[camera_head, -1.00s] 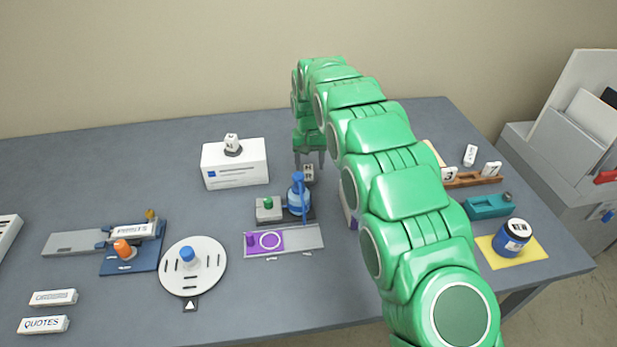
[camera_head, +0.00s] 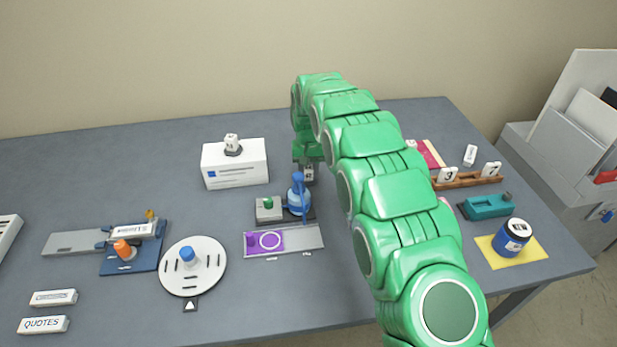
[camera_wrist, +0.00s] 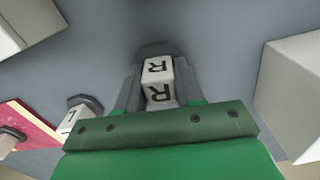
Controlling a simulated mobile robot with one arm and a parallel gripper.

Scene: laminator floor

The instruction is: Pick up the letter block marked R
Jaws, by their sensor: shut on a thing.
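The white letter block marked R (camera_wrist: 158,72) sits between the two fingers of my gripper (camera_wrist: 157,85) in the wrist view. The letter shows on two of its faces. My gripper is shut on it. A dark grey base shows just beyond the block; I cannot tell whether the block still touches it. In the head view the block (camera_head: 308,172) shows small below my gripper, behind the blue stamp-like device, and my green arm hides part of the area.
A blue device (camera_head: 297,192) stands close in front of the block. A white box (camera_head: 236,172) with a block on top is to the left. A wooden rack (camera_head: 470,180) with number blocks, a teal holder (camera_head: 486,206) and a blue jar (camera_head: 513,236) are to the right.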

